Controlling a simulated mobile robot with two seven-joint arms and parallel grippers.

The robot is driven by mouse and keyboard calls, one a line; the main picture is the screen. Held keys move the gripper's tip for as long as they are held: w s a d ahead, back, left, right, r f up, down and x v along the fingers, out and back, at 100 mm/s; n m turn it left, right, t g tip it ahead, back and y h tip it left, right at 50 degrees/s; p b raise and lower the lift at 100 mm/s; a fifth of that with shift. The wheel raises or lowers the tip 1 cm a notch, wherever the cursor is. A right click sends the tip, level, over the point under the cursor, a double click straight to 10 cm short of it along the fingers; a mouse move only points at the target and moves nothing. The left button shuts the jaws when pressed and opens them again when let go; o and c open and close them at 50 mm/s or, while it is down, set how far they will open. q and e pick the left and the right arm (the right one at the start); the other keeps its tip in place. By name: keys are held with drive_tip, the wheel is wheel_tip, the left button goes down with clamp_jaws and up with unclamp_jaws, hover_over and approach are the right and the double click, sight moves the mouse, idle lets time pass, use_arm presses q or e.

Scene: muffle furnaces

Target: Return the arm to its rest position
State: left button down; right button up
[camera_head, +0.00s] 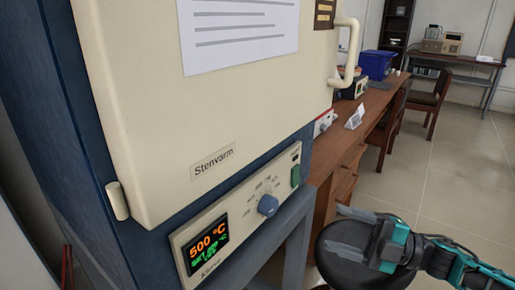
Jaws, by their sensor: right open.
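My right gripper (333,227) is at the lower right, with its arm coming in from the right edge. Its two grey fingers are spread apart with nothing between them. It is in front of a dark round stool seat (350,270) and apart from the furnace. The muffle furnace (140,110) fills the left and middle, with its cream door shut. Its panel display (207,245) reads 500 °C in orange, with green digits below. My left gripper is not in view.
The furnace stands on a grey frame (297,235). A wooden bench (338,150) runs behind it, bearing a blue bin (376,65) and a small white card (355,117). Chairs (428,100) stand farther back. Tiled floor (440,180) is clear at the right.

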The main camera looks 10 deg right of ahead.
drive_tip(key=s+a+f+m+t+h, duration=0.1)
drive_tip(key=a+f+m+t+h, duration=0.15)
drive_tip(key=f+m+h, duration=0.45)
drive_tip(key=s+a+f+m+t+h, duration=0.1)
drive_tip(key=a+f+m+t+h, duration=0.15)
drive_tip(key=f+m+t, duration=0.4)
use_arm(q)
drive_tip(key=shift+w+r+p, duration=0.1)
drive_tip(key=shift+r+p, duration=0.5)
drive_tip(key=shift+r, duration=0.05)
use_arm(e)
drive_tip(key=s+a+f+m+g+h, duration=0.2)
drive_tip(key=s+f+m+g+h, duration=0.4)
drive_tip(key=s+f+m+g, duration=0.1)
drive_tip(key=s+f+m, duration=0.1)
drive_tip(key=s+m, duration=0.1)
drive_tip(key=shift+s+a+f, duration=0.2)
drive_tip(key=shift+s+f, duration=0.1)
drive_tip(key=shift+f, duration=0.1)
drive_tip(key=shift+w+m, duration=0.15)
drive_tip(key=shift+m, duration=0.1)
